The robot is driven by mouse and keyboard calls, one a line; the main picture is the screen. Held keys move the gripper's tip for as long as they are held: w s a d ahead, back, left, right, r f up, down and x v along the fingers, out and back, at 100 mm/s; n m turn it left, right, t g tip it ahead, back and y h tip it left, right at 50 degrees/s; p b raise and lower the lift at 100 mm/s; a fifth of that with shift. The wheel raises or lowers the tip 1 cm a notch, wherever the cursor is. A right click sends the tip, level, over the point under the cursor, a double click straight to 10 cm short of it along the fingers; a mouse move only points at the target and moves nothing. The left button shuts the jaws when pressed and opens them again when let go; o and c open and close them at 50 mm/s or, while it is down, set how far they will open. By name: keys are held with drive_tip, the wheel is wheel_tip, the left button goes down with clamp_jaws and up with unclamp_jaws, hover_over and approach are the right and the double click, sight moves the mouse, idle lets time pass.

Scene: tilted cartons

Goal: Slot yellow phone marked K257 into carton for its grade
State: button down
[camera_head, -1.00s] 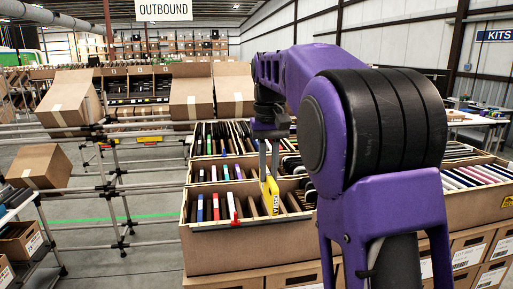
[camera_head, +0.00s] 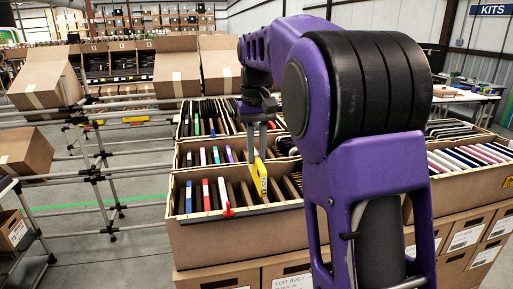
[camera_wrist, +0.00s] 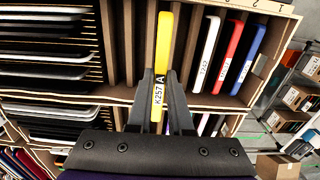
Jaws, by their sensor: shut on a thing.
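My gripper (camera_head: 262,152) is shut on the yellow phone (camera_head: 260,177), which is held upright and edge-on over the front carton (camera_head: 240,238). In the wrist view the fingers pinch the phone (camera_wrist: 164,50), and its label reads K257 with a black A mark. The phone's lower end is close to the front carton's slots, beside empty wooden dividers. I cannot tell how deep it is in a slot. White, red and blue phones stand in this carton to the left in the head view; they show right of the yellow phone in the wrist view, the red phone (camera_wrist: 226,56) among them.
More cartons of phones stand behind, and another carton (camera_head: 470,195) with phones is at right. A pipe rack (camera_head: 95,165) with tilted brown boxes stands at left.

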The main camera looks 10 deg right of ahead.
sight(256, 183)
drive_tip(key=shift+f+b, duration=1.75)
drive_tip(key=shift+f, duration=0.15)
drive_tip(key=shift+f+b, duration=1.1)
drive_tip(key=shift+f, duration=1.05)
drive_tip(key=shift+f, duration=0.3)
drive_tip(key=c, duration=0.8)
unclamp_jaws()
drive_tip(key=shift+o, duration=0.2)
wheel_tip(256, 183, up, 17)
drive_tip(key=p, duration=0.5)
drive_tip(key=shift+r, duration=0.2)
drive_tip(key=shift+r, duration=0.1)
